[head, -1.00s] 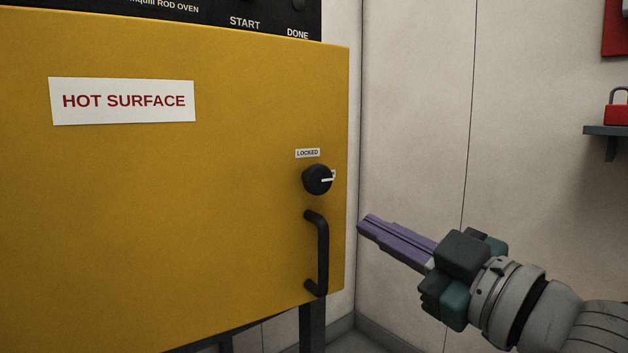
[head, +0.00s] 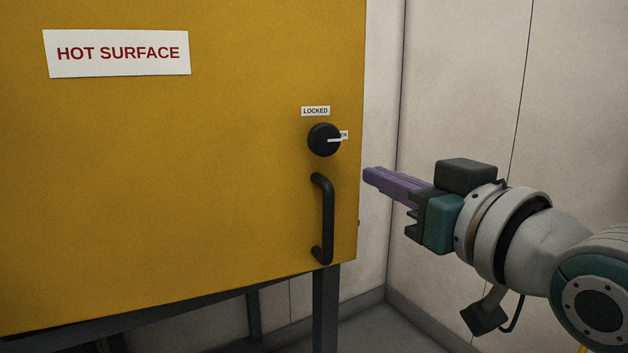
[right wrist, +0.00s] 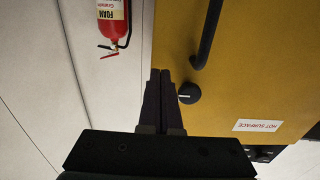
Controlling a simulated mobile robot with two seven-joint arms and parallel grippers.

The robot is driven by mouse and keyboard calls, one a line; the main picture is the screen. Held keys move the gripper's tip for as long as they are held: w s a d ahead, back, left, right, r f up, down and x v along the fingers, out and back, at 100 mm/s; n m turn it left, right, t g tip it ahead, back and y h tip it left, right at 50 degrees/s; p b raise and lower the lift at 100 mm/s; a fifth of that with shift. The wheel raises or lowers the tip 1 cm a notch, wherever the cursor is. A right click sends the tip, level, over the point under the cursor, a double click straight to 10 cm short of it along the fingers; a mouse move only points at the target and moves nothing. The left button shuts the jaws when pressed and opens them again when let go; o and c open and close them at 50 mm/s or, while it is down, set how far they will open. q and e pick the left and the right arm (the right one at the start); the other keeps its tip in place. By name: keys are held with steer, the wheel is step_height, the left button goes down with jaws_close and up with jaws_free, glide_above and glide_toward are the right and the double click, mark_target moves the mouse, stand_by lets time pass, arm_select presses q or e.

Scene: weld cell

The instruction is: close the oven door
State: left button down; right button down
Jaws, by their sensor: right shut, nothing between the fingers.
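The yellow oven door (head: 180,190) fills the left of the head view, with a white HOT SURFACE label on it. Near its right edge are a black knob (head: 323,140) and a black vertical handle (head: 327,220). The knob's white pointer points right, away from the LOCKED label above. How far the door stands from its frame is hard to tell. My right gripper (head: 368,176) is shut and empty, its purple fingertips just right of the door's edge, level with the handle's top. Contact is unclear. In the right wrist view the fingers (right wrist: 160,75) overlap the door's edge. My left gripper is out of view.
A dark stand (head: 326,300) supports the oven. Pale wall panels (head: 450,80) rise behind and to the right. A red fire extinguisher (right wrist: 112,20) shows in the right wrist view. Some grey floor (head: 375,325) is clear below the gripper.

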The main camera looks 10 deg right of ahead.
mark_target(353, 166)
steer(key=shift+b+x, duration=0.5)
steer(key=shift+x, duration=1.4)
steer(key=shift+w, duration=0.1)
